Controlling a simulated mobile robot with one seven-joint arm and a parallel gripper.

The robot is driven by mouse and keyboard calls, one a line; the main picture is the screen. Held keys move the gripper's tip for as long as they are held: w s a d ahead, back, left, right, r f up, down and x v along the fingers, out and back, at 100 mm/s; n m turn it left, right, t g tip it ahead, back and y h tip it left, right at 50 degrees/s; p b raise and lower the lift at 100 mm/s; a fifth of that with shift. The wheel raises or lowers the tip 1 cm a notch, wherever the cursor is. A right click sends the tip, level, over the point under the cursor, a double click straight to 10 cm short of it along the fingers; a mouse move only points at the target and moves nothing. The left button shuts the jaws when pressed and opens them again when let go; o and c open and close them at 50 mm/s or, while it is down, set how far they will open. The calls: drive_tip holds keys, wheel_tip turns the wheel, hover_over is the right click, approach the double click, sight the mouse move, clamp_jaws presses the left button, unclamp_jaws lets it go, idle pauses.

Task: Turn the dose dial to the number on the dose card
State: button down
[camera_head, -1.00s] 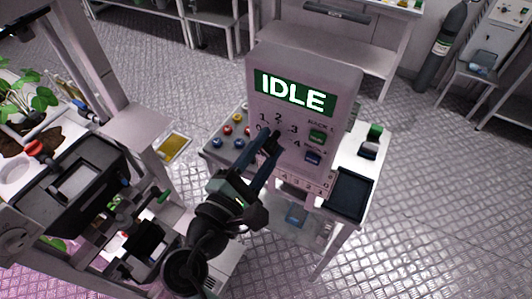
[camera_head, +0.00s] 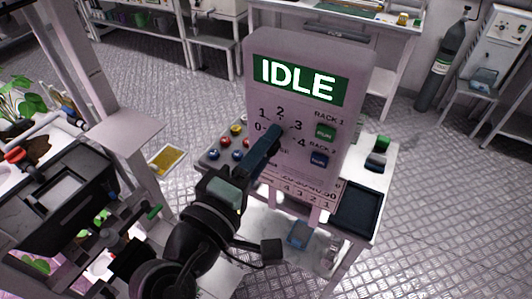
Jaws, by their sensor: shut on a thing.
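The dose panel (camera_head: 352,68) is an upright pale box with a green screen (camera_head: 300,80) reading IDLE. Numbers 0 to 4 are printed in an arc around the dose dial. The dial itself is hidden behind my gripper (camera_head: 272,142), whose fingers are shut on it at the panel face. The dial's pointer and setting cannot be seen. A green button (camera_head: 325,132) under RACK 1 and a blue button (camera_head: 318,159) under RACK 2 are right of the dial. A strip (camera_head: 300,187) with small printed numbers runs along the panel's bottom. I cannot make out which thing is the dose card.
A dark tray (camera_head: 356,208) lies at the right of the white stand. Several red, blue and yellow knobs (camera_head: 237,129) are left of the panel. Metal floor is open at the right.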

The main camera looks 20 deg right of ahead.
drive_tip(key=shift+m, duration=0.4)
drive_tip(key=c, duration=0.5)
unclamp_jaws()
drive_tip(key=b+v, duration=0.3)
drive_tip(key=v, duration=1)
